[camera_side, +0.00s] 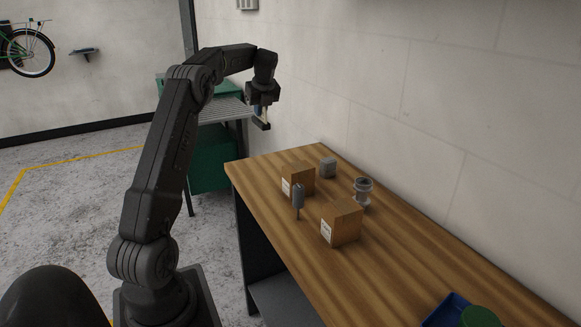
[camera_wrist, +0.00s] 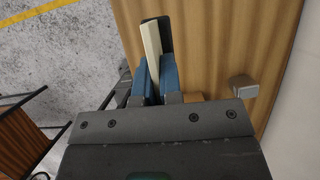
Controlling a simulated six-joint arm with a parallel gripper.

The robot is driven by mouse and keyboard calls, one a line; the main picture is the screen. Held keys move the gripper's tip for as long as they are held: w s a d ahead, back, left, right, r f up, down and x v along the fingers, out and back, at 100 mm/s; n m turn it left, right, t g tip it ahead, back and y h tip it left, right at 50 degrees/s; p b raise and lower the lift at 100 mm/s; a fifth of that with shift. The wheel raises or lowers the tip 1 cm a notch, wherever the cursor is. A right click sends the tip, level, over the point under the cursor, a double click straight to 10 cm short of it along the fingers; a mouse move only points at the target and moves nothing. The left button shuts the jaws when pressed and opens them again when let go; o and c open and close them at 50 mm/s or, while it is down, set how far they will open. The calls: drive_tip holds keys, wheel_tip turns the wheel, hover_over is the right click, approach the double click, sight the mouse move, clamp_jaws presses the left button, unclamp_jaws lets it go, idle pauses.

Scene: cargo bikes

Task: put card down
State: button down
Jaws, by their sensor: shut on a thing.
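My gripper (camera_side: 264,108) is raised in the side view, near the back left end of the wooden bench (camera_side: 400,254). In the wrist view, my gripper (camera_wrist: 154,80) has its blue fingers shut on a thin cream piece, which I take for the card (camera_wrist: 152,48). The card sticks out past the fingertips, slightly tilted. A dark flat piece shows beside its far end; I cannot tell whether it is part of the card. The bench top (camera_wrist: 210,35) lies below, with a gap to the held piece. The fingers hide the card's lower part.
Two cardboard boxes, a rear one (camera_side: 297,181) and a front one (camera_side: 341,223), stand on the bench. A grey upright tool (camera_side: 298,196), grey block (camera_side: 328,167) and metal flanged part (camera_side: 363,190) are near them. A blue bin (camera_side: 445,310) is at front right.

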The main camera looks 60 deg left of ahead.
sight(257, 123)
drive_tip(key=shift+s+a+f, duration=0.55)
drive_tip(key=shift+s+a, duration=0.15)
drive_tip(key=shift+a, duration=0.15)
drive_tip(key=f, duration=0.4)
drive_tip(key=shift+w+d, duration=0.15)
drive_tip(key=shift+w, duration=0.2)
drive_tip(key=shift+w+d+f, duration=0.6)
drive_tip(key=shift+w+f, duration=1.15)
drive_tip(key=shift+f, duration=0.05)
drive_tip(key=shift+w+d+f, duration=0.55)
drive_tip(key=shift+w+f, duration=1.2)
drive_tip(key=shift+f, duration=0.1)
drive_tip(key=shift+w+d+f, duration=0.6)
drive_tip(key=shift+w+f, duration=1.15)
drive_tip(key=shift+f, duration=0.05)
drive_tip(key=shift+f, duration=0.15)
drive_tip(key=c, duration=1.3)
unclamp_jaws()
